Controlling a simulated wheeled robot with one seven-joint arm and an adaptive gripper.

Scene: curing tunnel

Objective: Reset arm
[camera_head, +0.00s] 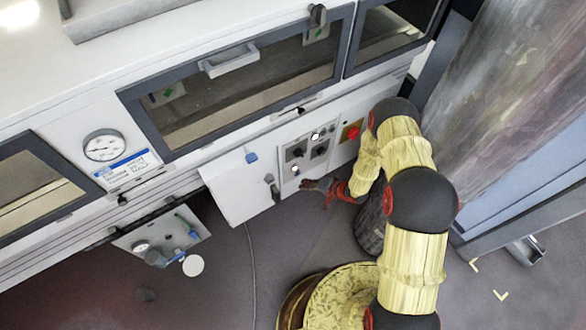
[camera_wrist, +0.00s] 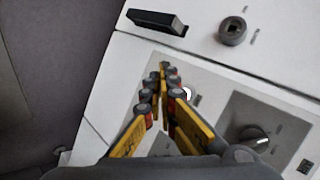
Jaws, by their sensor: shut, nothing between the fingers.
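My arm reaches from the lower right of the head view toward the white machine front. My gripper (camera_head: 312,184) is just below the control panel (camera_head: 308,150) in that picture. In the wrist view my gripper (camera_wrist: 165,72) has its yellow-sided fingers converging to touching tips, shut with nothing between them. Behind the fingers is the panel face with a lit white button (camera_wrist: 187,93), partly covered by a finger. A dark rotary knob (camera_wrist: 256,138) sits to the right. Whether the fingertips touch the panel, I cannot tell.
A white cabinet door (camera_head: 236,190) is left of my gripper. A red button (camera_head: 352,132) on yellow is near my arm. A pressure gauge (camera_head: 103,146) and a windowed oven door (camera_head: 230,95) are on the machine. A large column (camera_head: 505,95) stands right. Grey floor is open below.

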